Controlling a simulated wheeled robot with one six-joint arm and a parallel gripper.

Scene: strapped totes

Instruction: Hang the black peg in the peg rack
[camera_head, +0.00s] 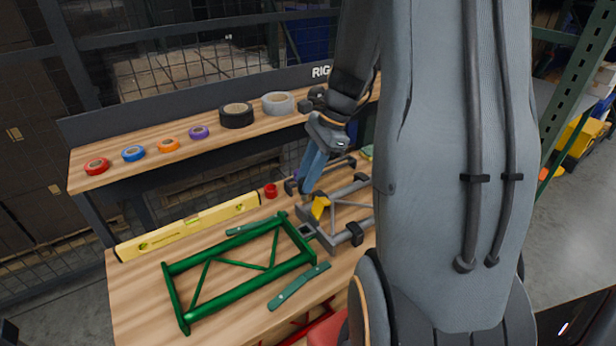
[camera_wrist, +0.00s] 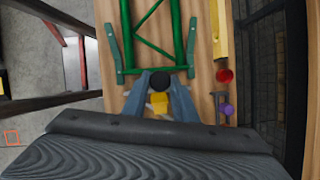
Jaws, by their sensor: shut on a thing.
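My gripper (camera_head: 308,185) reaches down over the workbench, its blue-grey fingers close together. In the wrist view the fingers (camera_wrist: 160,88) close around a round black end, which I take to be the black peg (camera_wrist: 160,79). Most of the peg's length is hidden. A dark rail with upright ends (camera_head: 330,174), likely the peg rack, lies behind the gripper; it shows in part in the wrist view (camera_wrist: 217,106). A red piece (camera_wrist: 224,76) and a purple piece (camera_wrist: 227,110) are beside it. The peg looks apart from the rail.
A yellow block (camera_head: 320,207) sits at a grey fixture (camera_head: 348,208) below my gripper. A green frame (camera_head: 240,276), a green strip (camera_head: 299,287) and a yellow level (camera_head: 190,225) lie on the bench. Several tape rolls, including a black one (camera_head: 236,115), stand on the raised shelf.

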